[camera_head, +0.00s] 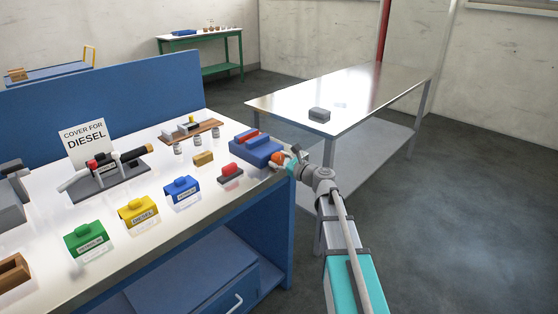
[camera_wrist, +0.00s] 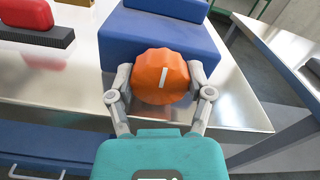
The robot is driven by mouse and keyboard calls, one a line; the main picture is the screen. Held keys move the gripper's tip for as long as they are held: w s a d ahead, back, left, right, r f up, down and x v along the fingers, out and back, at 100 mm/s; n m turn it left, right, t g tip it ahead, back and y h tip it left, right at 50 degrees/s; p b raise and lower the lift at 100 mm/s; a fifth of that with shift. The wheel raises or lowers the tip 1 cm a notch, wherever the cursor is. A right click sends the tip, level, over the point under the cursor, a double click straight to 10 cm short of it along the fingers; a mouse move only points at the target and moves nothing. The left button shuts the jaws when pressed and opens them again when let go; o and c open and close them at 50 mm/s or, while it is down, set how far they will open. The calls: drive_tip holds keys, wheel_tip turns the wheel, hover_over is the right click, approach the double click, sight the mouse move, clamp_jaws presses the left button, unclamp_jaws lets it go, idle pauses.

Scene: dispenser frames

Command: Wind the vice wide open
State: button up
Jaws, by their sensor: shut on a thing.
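The blue vice (camera_head: 256,150) stands at the right end of the workbench, with a red part on top. Its blue body (camera_wrist: 160,40) also fills the upper middle of the wrist view. An orange ribbed knob (camera_wrist: 160,76) with a white mark sits on the vice's near face; it also shows in the head view (camera_head: 277,157). My gripper (camera_wrist: 160,90) is shut on the orange knob, one finger at each side. The white mark leans slightly right of upright. The gap between the vice's jaws is hard to judge.
A red block on a dark base (camera_head: 231,174) stands left of the vice. Yellow, green and blue covers (camera_head: 138,211) line the bench's front. A steel table (camera_head: 370,92) carrying a grey block (camera_head: 319,115) stands behind my arm. Floor at right is clear.

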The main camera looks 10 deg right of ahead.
drive_tip(key=shift+n, duration=1.2)
drive_tip(key=o, duration=1.1)
drive_tip(key=shift+o, duration=0.2)
drive_tip(key=shift+s, duration=0.1)
drive_tip(key=v, duration=1.1)
drive_tip(key=shift+s+d, duration=0.25)
